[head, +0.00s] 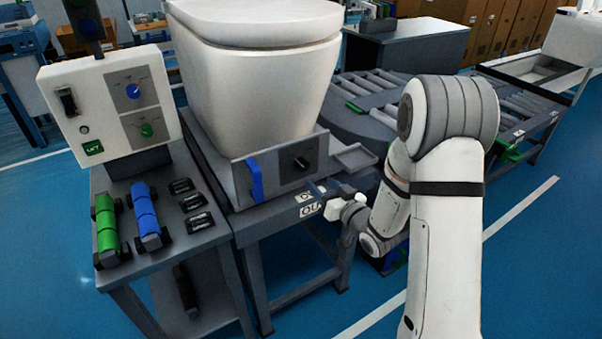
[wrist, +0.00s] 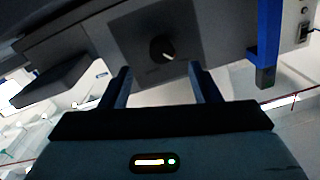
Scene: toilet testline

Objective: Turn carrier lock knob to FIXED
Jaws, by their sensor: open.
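The carrier lock knob (head: 301,162) is a small black knob on a dark square plate on the front of the grey carrier under the white toilet (head: 255,75). In the wrist view the knob (wrist: 162,48) shows a light pointer mark; the plate's lettering is too dark to read. My gripper (wrist: 162,78) is open, with its two dark fingers apart, one on each side below the knob in the picture. Nothing is between the fingers, and they look apart from the knob. In the head view my gripper (head: 328,200) is at the carrier's front, right of and below the knob.
A blue lever (head: 255,180) stands on the carrier front left of the knob. A panel (head: 110,105) with a blue and a green knob stands at the left, above a bench with green and blue cylinders (head: 146,215). A roller conveyor (head: 375,90) lies behind right.

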